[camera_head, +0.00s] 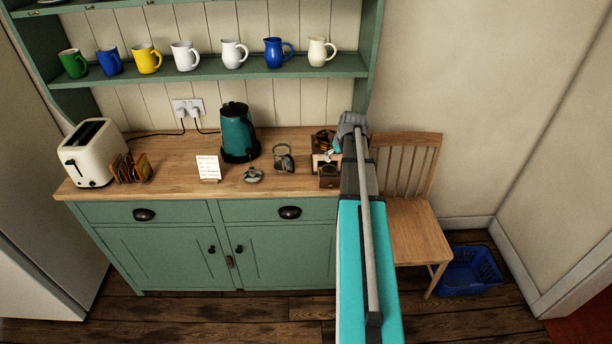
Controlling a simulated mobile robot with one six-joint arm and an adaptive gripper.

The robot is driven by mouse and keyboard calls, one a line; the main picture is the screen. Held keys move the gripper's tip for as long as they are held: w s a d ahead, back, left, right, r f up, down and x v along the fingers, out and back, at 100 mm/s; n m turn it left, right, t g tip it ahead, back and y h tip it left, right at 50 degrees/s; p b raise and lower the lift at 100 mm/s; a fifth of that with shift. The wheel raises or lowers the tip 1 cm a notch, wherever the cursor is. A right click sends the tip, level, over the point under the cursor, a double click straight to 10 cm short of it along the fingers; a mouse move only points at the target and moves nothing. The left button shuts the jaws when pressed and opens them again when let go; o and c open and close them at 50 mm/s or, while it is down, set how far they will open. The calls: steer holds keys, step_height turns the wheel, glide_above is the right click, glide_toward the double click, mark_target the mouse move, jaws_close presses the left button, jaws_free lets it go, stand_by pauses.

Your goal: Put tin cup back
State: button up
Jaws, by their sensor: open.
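My arm reaches up from the lower right over the right end of the wooden counter (225,188). My gripper (333,153) is open, small in view and partly hidden by my arm, beside a wooden coffee grinder (328,176). I cannot tell whether it touches the grinder. I cannot pick out the tin cup for certain. A small grey metal object with a raised loop (284,160) stands on the counter left of my gripper. A low metal object (254,175) lies further left.
A teal kettle (236,133), a white card (208,167), a toast rack (130,168) and a cream toaster (91,153) stand on the counter. Several mugs line the green shelf (215,72) above. A wooden chair (412,225) and blue basket (469,271) are at the right.

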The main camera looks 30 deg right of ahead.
steer(key=s+a+f+n+g+y, duration=0.1)
steer(key=s+a+g, duration=0.1)
steer(key=a, duration=2.3)
steer(key=s+a+g, duration=0.1)
steer(key=s+a, duration=0.4)
steer(key=a, duration=0.3)
steer(key=s+a+g, duration=0.1)
steer(key=s+a, duration=0.4)
steer(key=a, duration=0.4)
steer(key=shift+a+f+n+g, duration=0.2)
steer(key=shift+a+n+g, duration=0.1)
steer(key=shift+n, duration=0.1)
steer(key=shift+s, duration=0.1)
